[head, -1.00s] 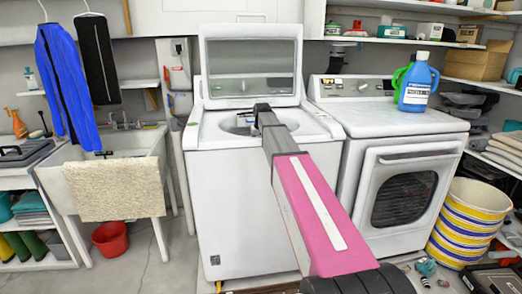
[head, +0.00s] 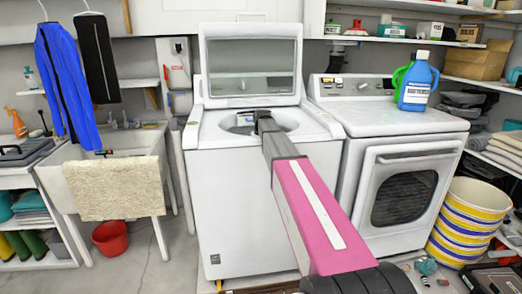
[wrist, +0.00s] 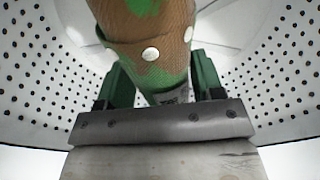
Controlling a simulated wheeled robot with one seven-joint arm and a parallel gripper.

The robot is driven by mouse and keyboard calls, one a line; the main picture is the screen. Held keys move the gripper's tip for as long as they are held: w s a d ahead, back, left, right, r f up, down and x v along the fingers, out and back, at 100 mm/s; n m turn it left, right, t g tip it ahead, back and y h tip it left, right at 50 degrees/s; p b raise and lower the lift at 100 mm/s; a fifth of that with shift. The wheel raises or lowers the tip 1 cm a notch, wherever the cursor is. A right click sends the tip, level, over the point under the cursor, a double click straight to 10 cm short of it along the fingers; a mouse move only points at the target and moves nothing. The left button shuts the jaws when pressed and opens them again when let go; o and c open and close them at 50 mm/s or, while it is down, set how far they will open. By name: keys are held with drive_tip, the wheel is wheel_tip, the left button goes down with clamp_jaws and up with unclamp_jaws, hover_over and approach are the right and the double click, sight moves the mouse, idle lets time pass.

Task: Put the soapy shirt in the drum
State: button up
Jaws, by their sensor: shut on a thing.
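The top-loading washer (head: 240,200) stands in the middle of the head view with its lid up. My arm reaches over its front edge, and its end is at the drum opening (head: 238,128); the fingers are hidden there. In the wrist view, the drum's white perforated wall (wrist: 270,70) surrounds my gripper (wrist: 163,88). The green fingers are shut on a brown and green thing with white spots, apparently the soapy shirt (wrist: 165,40). It lies between the fingers and extends past the top of the picture. Its far end is hidden.
The raised lid (head: 250,68) stands behind the opening. A dryer (head: 400,150) with a blue bottle (head: 416,85) on top is to the right. A sink (head: 125,145) with a beige towel (head: 115,188) is to the left.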

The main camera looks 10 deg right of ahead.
drive_tip(key=o, duration=1.1)
